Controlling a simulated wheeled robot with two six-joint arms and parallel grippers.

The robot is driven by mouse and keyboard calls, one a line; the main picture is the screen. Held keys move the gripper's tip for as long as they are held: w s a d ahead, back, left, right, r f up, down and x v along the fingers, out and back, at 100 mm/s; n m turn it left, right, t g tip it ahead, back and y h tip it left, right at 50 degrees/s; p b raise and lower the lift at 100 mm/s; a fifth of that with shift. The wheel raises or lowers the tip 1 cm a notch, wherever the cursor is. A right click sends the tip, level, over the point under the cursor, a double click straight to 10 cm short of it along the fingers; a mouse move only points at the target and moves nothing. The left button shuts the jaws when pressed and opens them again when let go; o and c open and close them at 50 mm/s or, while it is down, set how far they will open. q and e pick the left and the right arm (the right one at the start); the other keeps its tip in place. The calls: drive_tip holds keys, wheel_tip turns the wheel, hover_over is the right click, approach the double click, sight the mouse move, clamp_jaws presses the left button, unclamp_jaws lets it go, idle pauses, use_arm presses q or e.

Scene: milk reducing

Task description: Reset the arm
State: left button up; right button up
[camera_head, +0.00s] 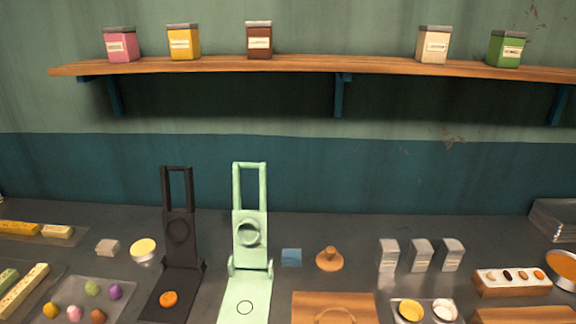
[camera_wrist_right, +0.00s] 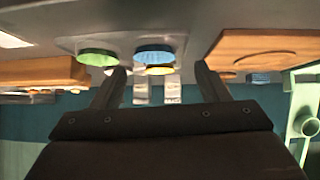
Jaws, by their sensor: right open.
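My right gripper (camera_wrist_right: 160,72) shows only in the right wrist view, which looks upside down. Its two dark fingers are spread apart and nothing is held between them. Beyond the fingertips are round items: a green one (camera_wrist_right: 97,56), a blue one (camera_wrist_right: 154,56) and a yellow one (camera_wrist_right: 157,70). I cannot tell how far they are from the fingers. Neither gripper and no arm shows in the head view. My left gripper is in no view.
A black press (camera_head: 181,250) and a mint-green press (camera_head: 249,255) stand open on the dark counter. A wooden board (camera_head: 360,303), grey cartons (camera_head: 421,255) and a wooden holder (camera_head: 512,286) are to the right. A shelf (camera_head: 300,65) with several jars runs above.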

drive_tip(key=s+d+f+g, duration=0.1)
drive_tip(key=s+f+g, duration=0.2)
drive_tip(key=s, duration=0.6)
drive_tip(key=s+d+f+g, duration=0.1)
drive_tip(key=s+f+g, duration=0.2)
drive_tip(key=s, duration=0.7)
wheel_tip(320, 180, down, 23)
drive_tip(key=w+d+g, duration=0.1)
drive_tip(key=s+a+f+g, duration=0.1)
drive_tip(key=s+f, duration=1.4)
drive_tip(key=f, duration=0.2)
drive_tip(key=shift+a+g, duration=0.15)
drive_tip(key=shift+g, duration=0.15)
drive_tip(key=shift+s, duration=0.15)
